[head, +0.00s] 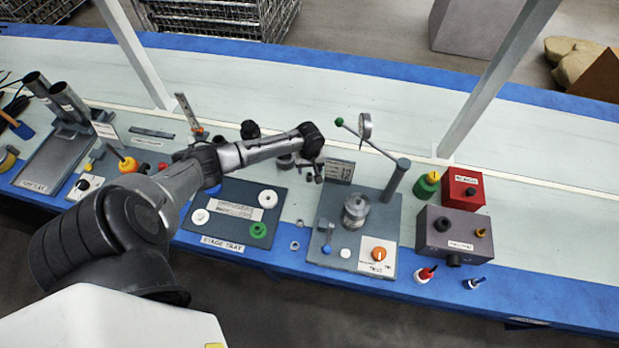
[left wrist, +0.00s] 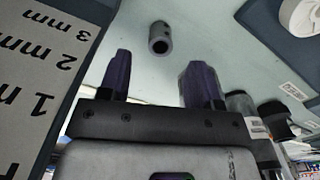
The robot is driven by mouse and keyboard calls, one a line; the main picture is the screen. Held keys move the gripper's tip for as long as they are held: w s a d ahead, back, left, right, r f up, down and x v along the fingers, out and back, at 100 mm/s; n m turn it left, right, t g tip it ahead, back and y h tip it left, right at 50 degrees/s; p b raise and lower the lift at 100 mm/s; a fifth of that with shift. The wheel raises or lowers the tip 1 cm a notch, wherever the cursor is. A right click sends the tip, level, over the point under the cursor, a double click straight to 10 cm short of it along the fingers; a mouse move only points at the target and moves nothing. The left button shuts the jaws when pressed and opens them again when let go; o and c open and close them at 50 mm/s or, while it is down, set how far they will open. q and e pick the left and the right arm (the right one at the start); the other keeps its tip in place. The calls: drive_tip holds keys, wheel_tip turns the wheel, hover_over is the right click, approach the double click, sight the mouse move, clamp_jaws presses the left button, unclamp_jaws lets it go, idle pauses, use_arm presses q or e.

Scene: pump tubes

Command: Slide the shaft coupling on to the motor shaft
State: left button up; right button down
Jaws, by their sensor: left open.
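The shaft coupling (left wrist: 159,38) seems to be the short grey cylinder with a dark bore in the left wrist view. It lies on the pale bench top, beyond my fingertips and apart from them. My left gripper (left wrist: 157,75) is open and empty, with a dark finger on each side. In the head view my left gripper (head: 310,172) hangs over the bench between the stage tray (head: 236,186) and the test plate (head: 325,215). A metal cylindrical unit (head: 355,208) stands on that plate. I cannot tell which part is the motor shaft. My right gripper is not in view.
A grey placard (head: 339,171) stands close to my left gripper; a lettered panel (left wrist: 50,60) fills the wrist view's left. Grey (head: 453,235) and red (head: 461,188) boxes stand right.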

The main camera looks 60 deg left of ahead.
sight(309, 175)
use_arm(q)
wheel_tip(309, 175, down, 5)
drive_tip(key=shift+r+b, duration=0.2)
drive_tip(key=shift+b, duration=0.7)
drive_tip(key=shift+f, duration=0.45)
drive_tip(key=c, duration=1)
